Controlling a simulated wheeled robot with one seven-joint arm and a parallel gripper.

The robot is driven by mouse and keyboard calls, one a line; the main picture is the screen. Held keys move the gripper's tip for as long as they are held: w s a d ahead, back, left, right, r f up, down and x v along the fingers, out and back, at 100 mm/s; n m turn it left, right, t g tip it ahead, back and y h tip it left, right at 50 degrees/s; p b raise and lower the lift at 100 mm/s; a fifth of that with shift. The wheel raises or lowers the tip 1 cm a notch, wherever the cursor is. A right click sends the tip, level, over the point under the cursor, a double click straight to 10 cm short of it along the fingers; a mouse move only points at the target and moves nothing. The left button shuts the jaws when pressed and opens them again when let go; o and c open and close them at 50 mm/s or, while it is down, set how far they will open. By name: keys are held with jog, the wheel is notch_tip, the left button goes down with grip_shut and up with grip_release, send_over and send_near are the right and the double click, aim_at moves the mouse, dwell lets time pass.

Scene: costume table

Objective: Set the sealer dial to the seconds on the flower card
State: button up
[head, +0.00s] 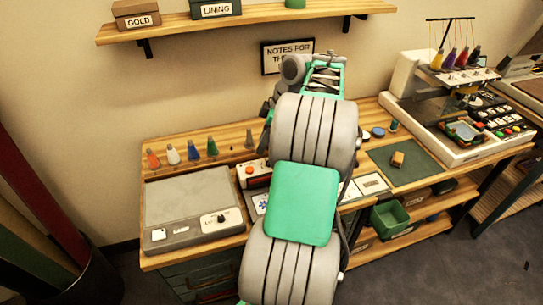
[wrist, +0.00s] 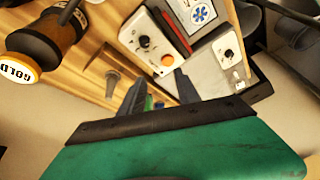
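A white box with a dial, a dark switch and an orange button (wrist: 150,42) shows in the wrist view. In the head view it is the partly hidden box with a red button (head: 251,172). A flat grey machine (head: 185,196) with its own dial (head: 221,217) stands left of it; that dial also shows in the wrist view (wrist: 228,52). I cannot read either setting, nor tell for certain which is the sealer. My gripper (wrist: 160,77) is open and empty, above the table.
Several coloured cones (head: 192,152) stand behind the grey machine. A brown object labelled GOLD (wrist: 22,68) is near my gripper. Right are a green mat (head: 405,170), white cards (head: 372,184) and an embroidery machine (head: 450,100). A shelf (head: 250,18) hangs above.

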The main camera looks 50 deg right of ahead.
jog(key=s+d+f+n, duration=0.1)
jog(key=s+d, duration=0.2)
jog(key=d, duration=0.1)
jog(key=b+x, duration=0.2)
jog(key=x, duration=0.5)
jog(key=shift+d+f, duration=0.1)
jog(key=shift+f, duration=0.2)
grip_shut()
